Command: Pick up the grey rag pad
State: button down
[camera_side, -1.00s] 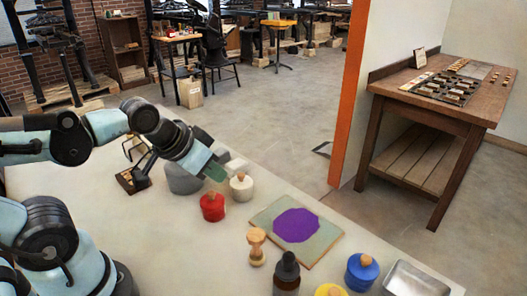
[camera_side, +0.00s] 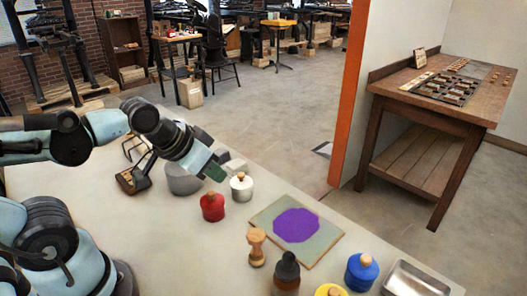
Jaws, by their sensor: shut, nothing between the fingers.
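My gripper (camera_side: 215,172) has greenish fingertips and is shut and empty, pointing down to the right above the table. I cannot tell for sure which of the two is the pad. The gripper's height above the table is unclear.
A white-lidded pot (camera_side: 241,188) and a red pot (camera_side: 212,208) stand close by. A board (camera_side: 325,236) with a purple patch (camera_side: 297,225), a wooden stamp (camera_side: 256,247), a dark bottle (camera_side: 286,276), a blue pot (camera_side: 361,273), a yellow pot (camera_side: 329,291) and a metal tray (camera_side: 412,281) fill the right.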

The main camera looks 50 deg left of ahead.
jog(key=c, duration=1.8)
grip_release()
jog(key=o, duration=1.4)
jog(key=w+a+r+g, duration=0.2)
jog(key=w+a+r, duration=0.2)
jog(key=w, duration=0.1)
jog(key=g, duration=0.5)
send_over(219, 151)
notch_tip(219, 151, down, 6)
jog(key=shift+n, duration=0.3)
notch_tip(219, 151, down, 12)
jog(key=shift+s+r, duration=0.1)
